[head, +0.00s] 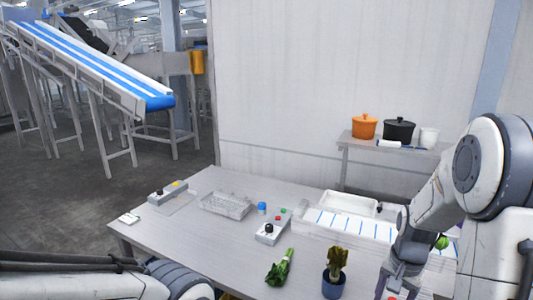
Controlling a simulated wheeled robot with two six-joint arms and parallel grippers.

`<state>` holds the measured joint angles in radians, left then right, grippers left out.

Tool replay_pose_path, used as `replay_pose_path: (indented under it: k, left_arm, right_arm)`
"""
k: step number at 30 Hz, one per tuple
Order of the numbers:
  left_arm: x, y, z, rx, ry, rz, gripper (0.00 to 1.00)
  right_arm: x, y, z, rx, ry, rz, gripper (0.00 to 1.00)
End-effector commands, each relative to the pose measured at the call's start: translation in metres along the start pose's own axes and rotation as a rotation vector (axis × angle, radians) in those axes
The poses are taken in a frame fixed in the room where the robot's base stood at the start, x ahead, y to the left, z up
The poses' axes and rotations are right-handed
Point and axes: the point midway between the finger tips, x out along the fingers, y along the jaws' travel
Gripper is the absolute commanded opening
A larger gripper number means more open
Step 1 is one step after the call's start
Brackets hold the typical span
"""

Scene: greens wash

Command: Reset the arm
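My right arm reaches in from the right and bends down over the table's right side. Its gripper (398,284) points down near the front edge, with its fingers apart and nothing visible between them. My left arm lies low across the bottom left corner, and its gripper is out of view. A leafy green bunch with a pale stalk (281,268) lies on the table (190,232). A dark blue pot (333,284) holding a leafy vegetable stands to its right, left of my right gripper.
A clear tray (226,205), control boxes (272,228) (167,193), a blue cap (262,208) and a white striped tray (345,222) occupy the table. A green round item (441,242) is beside my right arm. Pots (364,127) stand on a back shelf. The table's left front is clear.

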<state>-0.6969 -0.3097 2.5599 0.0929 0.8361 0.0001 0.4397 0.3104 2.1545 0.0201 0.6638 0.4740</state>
Motion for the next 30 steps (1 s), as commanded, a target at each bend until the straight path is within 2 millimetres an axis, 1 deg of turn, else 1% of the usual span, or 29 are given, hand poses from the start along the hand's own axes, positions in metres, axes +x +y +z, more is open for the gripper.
replay_pose_path:
  k: [1, 2, 5, 6, 8, 9, 11, 12, 13, 15, 18, 21, 24, 27, 30]
  left_arm:
    - [0.000, 0.000, 0.000, 0.000, 0.000, 0.000, 0.50]
    - [0.000, 0.000, 0.000, 0.000, 0.000, 0.000, 0.50]
    - [0.000, 0.000, 0.000, 0.000, 0.000, 0.000, 0.50]
    - [0.000, 0.000, 0.000, 0.000, 0.000, 0.000, 0.50]
    - [0.000, 0.000, 0.000, 0.000, 0.000, 0.000, 0.50]
    - [0.000, 0.000, 0.000, 0.000, 0.000, 0.000, 0.50]
    - [0.000, 0.000, 0.000, 0.000, 0.000, 0.000, 0.50]
    - [0.000, 0.000, 0.000, 0.000, 0.000, 0.000, 0.50]
    - [0.000, 0.000, 0.000, 0.000, 0.000, 0.000, 0.50]
    - [0.000, 0.000, 0.000, 0.000, 0.000, 0.000, 0.50]
    - [0.000, 0.000, 0.000, 0.000, 0.000, 0.000, 0.50]
    - [0.000, 0.000, 0.000, 0.000, 0.000, 0.000, 0.50]
    - [0.000, 0.000, 0.000, 0.000, 0.000, 0.000, 0.50]
    - [0.000, 0.000, 0.000, 0.000, 0.000, 0.000, 0.50]
    - [0.000, 0.000, 0.000, 0.000, 0.000, 0.000, 0.50]
  right_arm:
    - [-0.006, -0.014, 0.015, -0.073, 0.002, -0.004, 0.64]
    - [-0.010, -0.021, 0.024, -0.114, 0.002, -0.006, 0.64]
    - [-0.022, -0.046, 0.062, -0.284, 0.002, -0.014, 0.64]
    - [-0.028, -0.056, 0.081, -0.366, 0.001, -0.019, 0.64]
    - [-0.037, -0.068, 0.114, -0.507, 0.001, -0.027, 0.64]
    - [-0.043, -0.074, 0.138, -0.608, -0.001, -0.033, 0.64]
    - [-0.050, -0.079, 0.174, -0.759, -0.004, -0.041, 0.64]
    - [-0.055, -0.079, 0.197, -0.860, -0.005, -0.047, 0.64]
    - [-0.058, -0.077, 0.214, -0.934, -0.008, -0.051, 0.64]
    - [-0.064, -0.071, 0.249, -1.098, -0.011, -0.062, 0.64]
    - [-0.070, -0.057, 0.288, -1.300, -0.020, -0.074, 0.64]
    - [-0.072, -0.043, 0.313, -1.447, -0.026, -0.083, 0.64]
    - [-0.073, -0.033, 0.326, -1.532, -0.030, -0.088, 0.64]
    - [-0.073, -0.029, 0.331, -1.566, -0.033, -0.089, 0.64]
    - [-0.073, -0.029, 0.332, -1.570, -0.033, -0.089, 0.64]
